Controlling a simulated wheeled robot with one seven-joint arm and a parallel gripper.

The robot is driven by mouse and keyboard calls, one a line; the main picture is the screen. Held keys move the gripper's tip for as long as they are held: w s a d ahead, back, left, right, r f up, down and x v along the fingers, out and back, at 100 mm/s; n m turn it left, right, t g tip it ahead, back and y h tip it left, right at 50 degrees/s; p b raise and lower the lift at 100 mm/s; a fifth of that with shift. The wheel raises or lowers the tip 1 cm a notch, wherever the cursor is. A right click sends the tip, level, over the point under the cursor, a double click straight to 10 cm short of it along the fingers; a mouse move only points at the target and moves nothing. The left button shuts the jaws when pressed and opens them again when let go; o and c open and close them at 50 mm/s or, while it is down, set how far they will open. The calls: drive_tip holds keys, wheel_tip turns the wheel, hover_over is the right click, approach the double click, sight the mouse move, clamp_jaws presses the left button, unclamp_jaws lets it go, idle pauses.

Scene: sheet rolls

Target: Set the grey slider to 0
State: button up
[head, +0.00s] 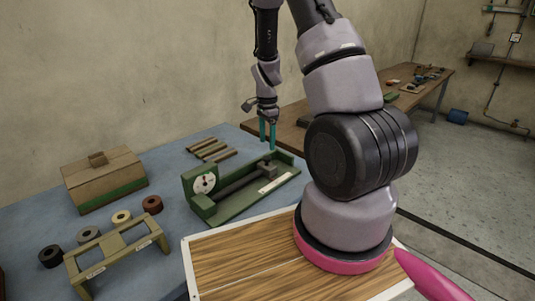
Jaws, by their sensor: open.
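The green device (238,207) stands on the blue table, with a round white dial (204,183) at its left end. A dark rail runs along it to the right. A grey slider block (265,168) sits on this rail near its right end. A pale scale strip (275,183) lies along the front right of the base; its marks are too small to read. My gripper (267,134) is open and empty, with teal fingers pointing down. It appears above and behind the slider's end of the device, apart from it as far as I can tell.
On the blue table (165,255) are a wooden box (104,179), several small rolls (88,235), an olive rack (118,250) and brown strips (211,149). A long wooden table (291,128) stands behind. My arm hides part of the right side.

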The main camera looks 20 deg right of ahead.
sight(267, 156)
wheel_tip(267, 156, down, 6)
idle(0.4)
clamp_jaws()
drive_tip(key=shift+w+r, duration=0.1)
idle(1.1)
